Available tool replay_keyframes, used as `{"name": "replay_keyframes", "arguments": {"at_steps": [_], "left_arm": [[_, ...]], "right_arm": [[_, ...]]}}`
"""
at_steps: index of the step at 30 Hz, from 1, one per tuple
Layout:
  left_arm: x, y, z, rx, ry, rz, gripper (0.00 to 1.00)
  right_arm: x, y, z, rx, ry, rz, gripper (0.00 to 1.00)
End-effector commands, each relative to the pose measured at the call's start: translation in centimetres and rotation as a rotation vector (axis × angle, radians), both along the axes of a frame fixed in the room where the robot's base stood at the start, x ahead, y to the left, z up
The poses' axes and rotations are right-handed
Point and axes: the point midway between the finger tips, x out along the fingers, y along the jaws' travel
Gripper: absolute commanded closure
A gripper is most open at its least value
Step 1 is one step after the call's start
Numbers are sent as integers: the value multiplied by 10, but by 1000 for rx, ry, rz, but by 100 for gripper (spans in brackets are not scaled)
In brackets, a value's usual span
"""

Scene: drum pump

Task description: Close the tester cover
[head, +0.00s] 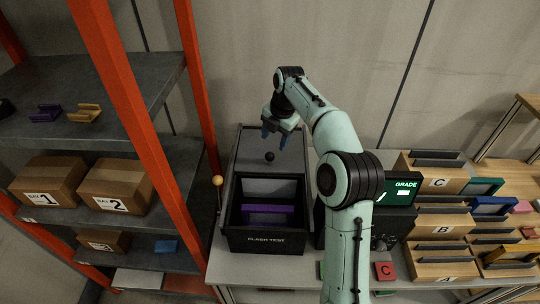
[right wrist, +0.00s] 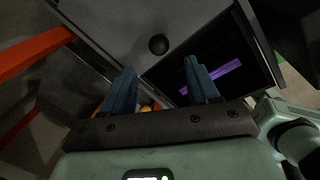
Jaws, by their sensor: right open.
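The tester (head: 265,243) is a black box marked FLASH TEST on the bench, with its top open. A purple part (head: 267,213) lies inside and also shows in the right wrist view (right wrist: 225,70). The grey cover (head: 290,157) is at the back of the box, off the opening; its black ball knob (head: 270,157) shows in the right wrist view (right wrist: 158,44) too. My right gripper (head: 274,136) is open and empty, over the far part of the cover near the knob, apart from it. My left gripper is not in view.
An orange-post shelf (head: 105,75) with boxes stands close at the left. A lamp with an orange ball (head: 217,181) stands left of the tester. A GRADE display (head: 400,190) and wooden bins (head: 440,224) are at the right, partly behind my right arm.

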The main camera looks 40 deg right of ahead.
Motion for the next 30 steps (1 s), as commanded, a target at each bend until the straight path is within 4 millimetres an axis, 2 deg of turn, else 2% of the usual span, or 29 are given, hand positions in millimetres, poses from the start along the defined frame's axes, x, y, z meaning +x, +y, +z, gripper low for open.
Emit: {"name": "replay_keyframes", "arguments": {"at_steps": [1, 6, 12, 18, 27, 29, 30], "left_arm": [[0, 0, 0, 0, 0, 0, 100], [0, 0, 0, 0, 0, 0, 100], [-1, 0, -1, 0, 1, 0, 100], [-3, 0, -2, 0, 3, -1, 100], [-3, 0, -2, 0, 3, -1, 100], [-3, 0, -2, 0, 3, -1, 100], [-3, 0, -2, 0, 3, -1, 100]], "right_arm": [[2, 1, -13, 1, 6, 1, 40], [9, 3, -49, 3, 5, 1, 40], [15, 5, -82, 1, 3, 0, 40], [19, 5, -97, 1, 1, 0, 40], [19, 5, -99, 1, 0, 0, 40], [19, 5, -99, 1, 0, 0, 57], [19, 5, -99, 1, 0, 0, 70]]}}
